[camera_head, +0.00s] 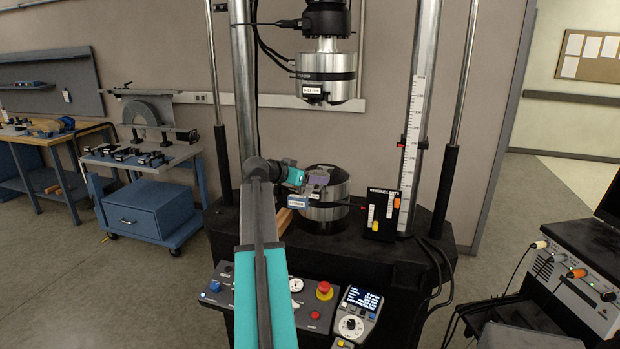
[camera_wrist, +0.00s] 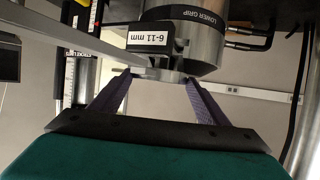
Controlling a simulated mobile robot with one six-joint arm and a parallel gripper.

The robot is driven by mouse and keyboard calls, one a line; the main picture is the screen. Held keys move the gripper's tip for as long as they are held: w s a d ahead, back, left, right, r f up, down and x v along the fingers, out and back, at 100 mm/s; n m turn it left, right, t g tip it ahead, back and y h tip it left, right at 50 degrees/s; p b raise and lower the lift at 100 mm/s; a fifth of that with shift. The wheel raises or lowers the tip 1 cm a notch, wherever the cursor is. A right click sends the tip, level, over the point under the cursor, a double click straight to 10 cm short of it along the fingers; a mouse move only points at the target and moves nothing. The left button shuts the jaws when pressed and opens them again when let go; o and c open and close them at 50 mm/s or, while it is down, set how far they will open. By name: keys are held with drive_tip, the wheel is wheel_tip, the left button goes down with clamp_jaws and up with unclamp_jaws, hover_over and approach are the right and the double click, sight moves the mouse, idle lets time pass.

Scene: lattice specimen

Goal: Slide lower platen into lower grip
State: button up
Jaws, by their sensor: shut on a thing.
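The lower grip (camera_head: 336,190) is a shiny metal cylinder with a dark top, standing on the black machine base. In the wrist view, the lower grip (camera_wrist: 212,40) fills the top, with its name band and a white "6-11 mm" label (camera_wrist: 158,38). My gripper (camera_head: 318,181) is at the front left of the grip, close against it in the picture. Its purple fingers (camera_wrist: 157,84) are around a grey metal piece (camera_wrist: 158,73) just under the label. I cannot tell whether this piece is the lower platen or whether it touches the grip; the fingers hide part of it.
The upper grip (camera_head: 326,66) hangs above with a clear gap. A black limits box (camera_head: 381,213) stands right of the lower grip, before a scaled column (camera_head: 418,110). A control panel (camera_head: 290,298) is in front. A blue cart (camera_head: 150,208) stands at left.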

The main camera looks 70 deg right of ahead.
sight(317, 171)
drive_tip(key=shift+d+r, duration=0.1)
drive_tip(key=shift+d, duration=0.1)
drive_tip(key=shift+w+d+b, duration=0.1)
drive_tip(key=shift+d+b, duration=0.9)
drive_tip(key=shift+d, duration=0.5)
drive_tip(key=shift+d, duration=0.2)
drive_tip(key=shift+w+d+b, duration=0.1)
drive_tip(key=shift+d+b, duration=0.8)
drive_tip(key=shift+d, duration=0.6)
drive_tip(key=shift+d, duration=0.15)
drive_tip(key=shift+w+d+b, duration=0.1)
drive_tip(key=shift+d+b, duration=0.7)
drive_tip(key=shift+d, duration=0.7)
